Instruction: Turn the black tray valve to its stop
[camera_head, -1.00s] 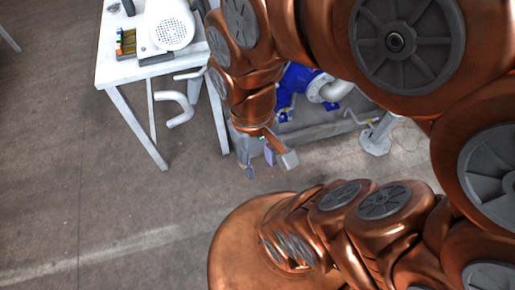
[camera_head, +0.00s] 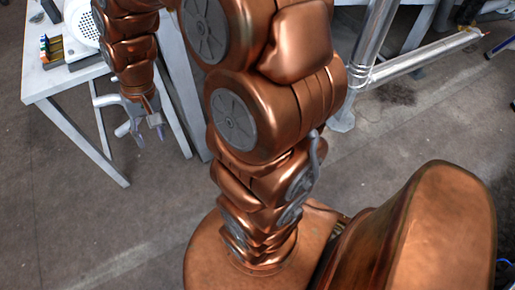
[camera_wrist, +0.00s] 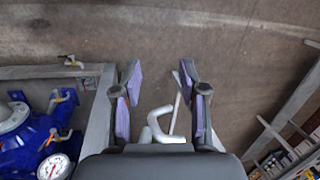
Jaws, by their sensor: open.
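My gripper (camera_head: 149,128) hangs beside the white table in the head view, with its fingers apart and nothing between them. In the wrist view its two fingers (camera_wrist: 161,75) are spread wide over the floor. A grey tray edge (camera_wrist: 40,72) lies to the left of the fingers in the wrist view. A small valve with a yellowish handle (camera_wrist: 72,61) sits at this edge, apart from the gripper. I cannot make out a black valve handle on the tray for certain. The tray is not visible in the head view now.
A blue pump (camera_wrist: 28,135) with a round gauge (camera_wrist: 53,167) stands at the left in the wrist view. A white bent pipe (camera_wrist: 160,124) shows below the fingers. The white table (camera_head: 62,82) and a metal pipe stand (camera_head: 366,50) flank my arm. Open floor lies in front.

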